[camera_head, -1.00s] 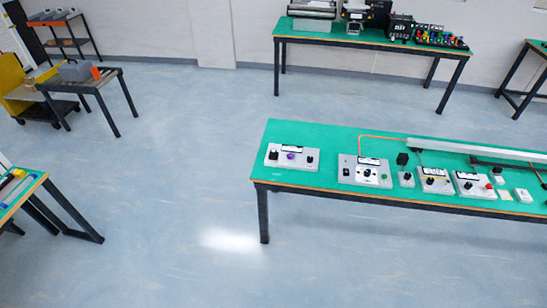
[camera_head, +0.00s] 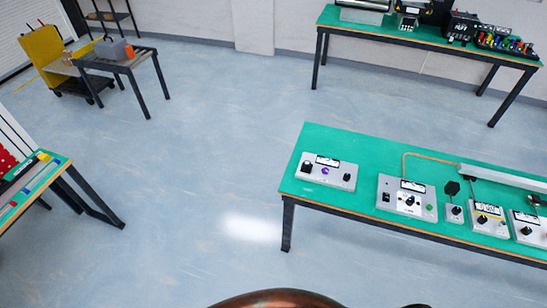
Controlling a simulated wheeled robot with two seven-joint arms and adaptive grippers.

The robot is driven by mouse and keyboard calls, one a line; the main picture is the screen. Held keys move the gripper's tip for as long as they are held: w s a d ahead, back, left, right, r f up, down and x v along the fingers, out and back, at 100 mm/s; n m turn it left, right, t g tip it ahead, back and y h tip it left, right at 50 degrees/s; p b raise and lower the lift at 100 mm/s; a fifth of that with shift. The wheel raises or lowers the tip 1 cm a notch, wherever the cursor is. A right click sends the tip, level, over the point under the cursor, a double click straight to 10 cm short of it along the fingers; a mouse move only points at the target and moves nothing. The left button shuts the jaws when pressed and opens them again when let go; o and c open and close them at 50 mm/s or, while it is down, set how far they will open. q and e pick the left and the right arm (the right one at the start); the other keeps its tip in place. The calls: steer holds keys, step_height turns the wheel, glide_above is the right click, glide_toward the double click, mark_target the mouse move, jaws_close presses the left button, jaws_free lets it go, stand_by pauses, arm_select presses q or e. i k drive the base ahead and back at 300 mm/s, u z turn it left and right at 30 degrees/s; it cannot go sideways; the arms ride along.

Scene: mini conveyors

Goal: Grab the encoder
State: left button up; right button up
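Several grey control boxes stand on the green-topped table at the right. The leftmost box (camera_head: 327,172) has a black knob at each end, a purple knob (camera_head: 325,171) in the middle and a small display. Beside it is a larger grey box (camera_head: 407,198) with a display, a black knob and a green button. A small box with a black knob (camera_head: 454,213) and further boxes (camera_head: 490,219) follow to the right. I cannot tell from labels which is the encoder. Neither of my grippers is in view.
The green table (camera_head: 372,151) has dark legs and a bare left front corner. A second green table (camera_head: 390,39) with machines stands at the back. The floor between is clear.

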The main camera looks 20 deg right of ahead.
mark_target(307, 163)
steer(key=u, duration=0.1)
steer(key=i, duration=1.45)
steer(key=z, duration=0.85)
